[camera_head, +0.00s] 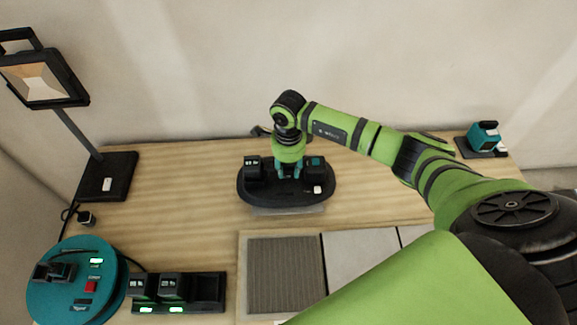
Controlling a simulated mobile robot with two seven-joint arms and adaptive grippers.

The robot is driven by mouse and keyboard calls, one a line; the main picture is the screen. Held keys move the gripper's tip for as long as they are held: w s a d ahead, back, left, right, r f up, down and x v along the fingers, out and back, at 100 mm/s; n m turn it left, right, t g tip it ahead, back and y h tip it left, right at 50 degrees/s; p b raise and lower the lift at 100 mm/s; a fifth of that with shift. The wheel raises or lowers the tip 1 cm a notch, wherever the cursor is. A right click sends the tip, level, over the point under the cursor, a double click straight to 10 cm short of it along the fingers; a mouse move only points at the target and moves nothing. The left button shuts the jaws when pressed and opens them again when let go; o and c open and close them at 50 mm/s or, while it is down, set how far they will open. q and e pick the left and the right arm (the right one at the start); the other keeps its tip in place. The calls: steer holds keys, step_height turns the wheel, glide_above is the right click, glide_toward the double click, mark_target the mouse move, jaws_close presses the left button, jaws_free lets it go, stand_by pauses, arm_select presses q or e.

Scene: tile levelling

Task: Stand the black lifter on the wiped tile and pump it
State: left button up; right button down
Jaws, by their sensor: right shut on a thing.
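A black oval device with an upright block at each end, which looks like the black lifter (262,200), is on the wooden table, behind the tiles. My right gripper (289,172) points down at its middle, between the two blocks, and is shut on it. The fingers hide the part they hold. A thin pale edge shows under its front; I cannot tell whether it touches the table. At the front are a dark ribbed grey square (285,275) and a smooth light grey tile (360,258). I cannot tell which is wiped. My left gripper is out of view.
A work lamp (45,80) stands at the back left. A round teal device (75,290) and a black charger (208,291) with two blocks are at the front left. A teal tool (484,135) sits at the back right. My right arm covers the front right. Wood left of the lifter is clear.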

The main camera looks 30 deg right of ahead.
steer(key=c, duration=0.8)
jaws_free()
steer(key=shift+r, duration=0.1)
steer(key=shift+s, duration=0.1)
step_height(320, 180, up, 12)
